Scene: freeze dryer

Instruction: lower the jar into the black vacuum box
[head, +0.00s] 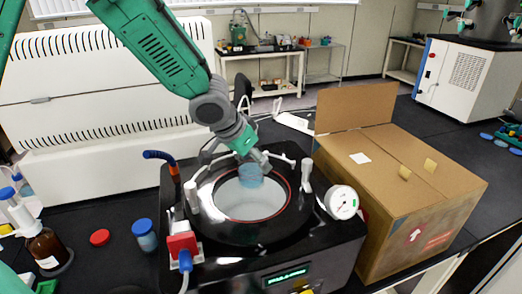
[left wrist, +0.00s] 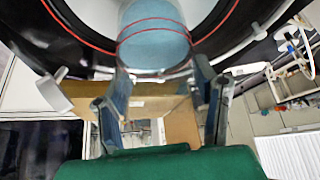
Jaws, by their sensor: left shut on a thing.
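The jar (head: 251,175) is a small clear cylinder with blue contents. My left gripper (head: 256,162) is shut on it and holds it over the round opening of the black vacuum box (head: 262,256). The opening has a red ring and a pale inside. In the left wrist view the jar (left wrist: 153,38) is at the top centre, between the fingertips of my gripper (left wrist: 160,82), with the ring behind it. I cannot tell how deep the jar's base sits relative to the rim. My right gripper is not in view.
A cardboard box (head: 410,195) with a raised flap stands right of the vacuum box. A round gauge (head: 341,202) and several clamp knobs surround the opening. A blue-capped jar (head: 145,234), a red cap (head: 100,237) and a brown bottle (head: 47,250) are at left.

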